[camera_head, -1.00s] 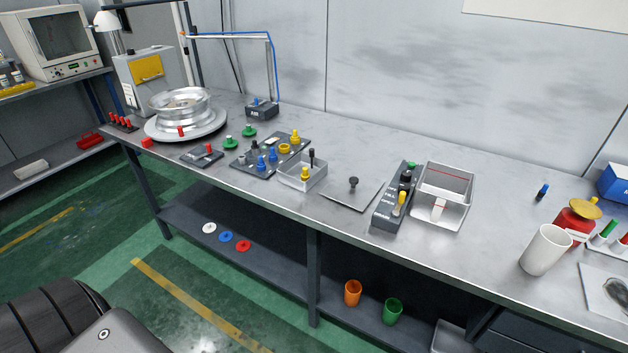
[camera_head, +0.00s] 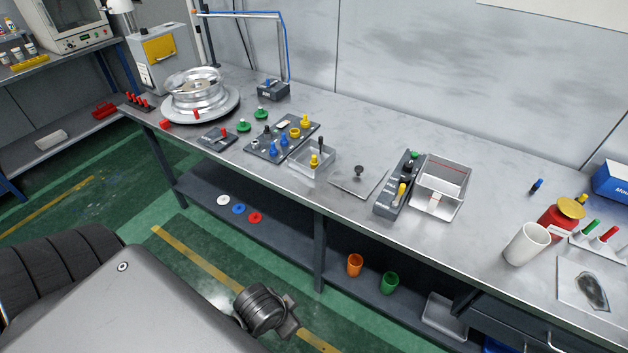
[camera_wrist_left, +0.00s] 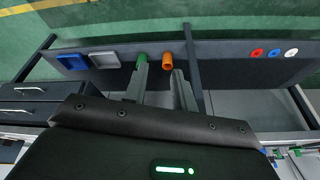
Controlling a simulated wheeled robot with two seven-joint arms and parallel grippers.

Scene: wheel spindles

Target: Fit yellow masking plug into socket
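Yellow pieces show in the head view: a yellow plug (camera_head: 314,160) upright in the small open metal tray (camera_head: 322,171), and another yellow peg (camera_head: 306,121) on the dark board (camera_head: 262,150). A yellow ring (camera_head: 295,132), possibly a socket, is on that board among blue and grey pegs. Which piece is the masking plug I cannot tell for sure. In the left wrist view, my left gripper (camera_wrist_left: 160,80) has its two fingers apart with nothing between them. Its fingertips point toward the lower shelf. My right gripper is in neither view.
A metal wheel (camera_head: 192,92) sits on a round stand at the left. A dark block with a yellow-handled tool (camera_head: 402,190), a clear-sided box (camera_head: 442,185) and a white cup (camera_head: 526,244) stand to the right. Orange (camera_head: 355,264) and green (camera_head: 389,282) cups sit on the lower shelf.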

